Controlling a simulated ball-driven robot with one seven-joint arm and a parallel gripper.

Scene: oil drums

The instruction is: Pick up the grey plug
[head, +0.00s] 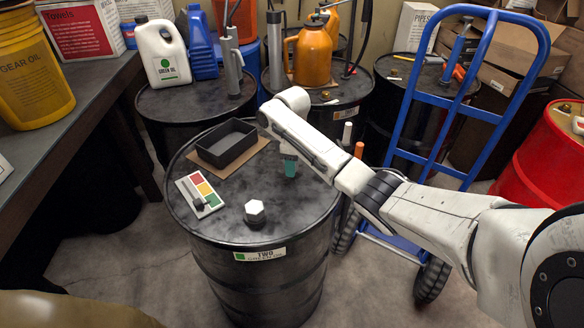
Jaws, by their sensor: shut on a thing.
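My gripper (291,168) is over the right half of the black drum top (235,232), pointing down, with a teal part at its lower end. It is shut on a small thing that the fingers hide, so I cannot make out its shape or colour. I cannot tell whether it touches the drum top. No plainly grey plug shows on the open part of the drum. A white hexagonal cap on a dark base (255,210) stands near the front edge, left of and nearer than my gripper.
Behind stand drums with a white jug (162,52) and an orange can (308,55). A blue hand truck (408,110) stands right.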

